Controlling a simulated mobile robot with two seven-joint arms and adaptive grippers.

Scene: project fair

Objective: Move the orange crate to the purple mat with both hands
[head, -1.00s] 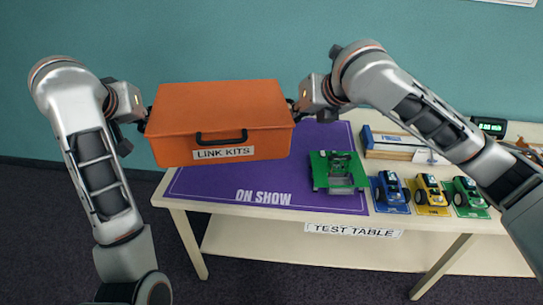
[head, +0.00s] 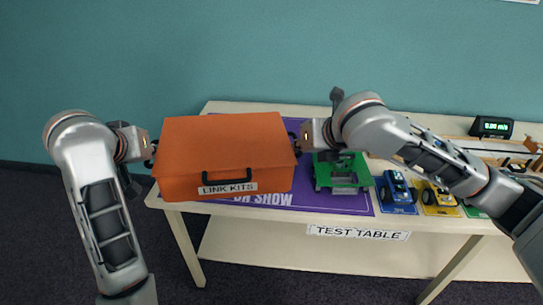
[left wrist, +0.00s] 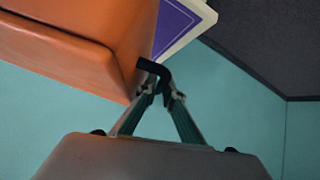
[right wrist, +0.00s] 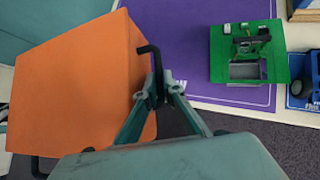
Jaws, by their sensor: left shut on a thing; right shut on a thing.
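The orange crate (head: 225,145) is closed, with a black front handle and a "LINK KITS" label. It is held level between my two grippers, in front of and over the left part of the purple mat (head: 330,202). My left gripper (head: 150,150) is shut on the crate's left side handle, which shows in the left wrist view (left wrist: 155,72). My right gripper (head: 298,142) is shut on the right side handle, seen in the right wrist view (right wrist: 154,65). The right wrist view shows the mat beyond the crate. The crate hides much of the mat in the head view.
A green model (head: 342,174) stands on the mat just right of the crate. Small blue (head: 395,190) and yellow (head: 438,197) cars stand further right. A display (head: 491,127) sits at the back right. The white table's front edge carries a "TEST TABLE" label (head: 358,232).

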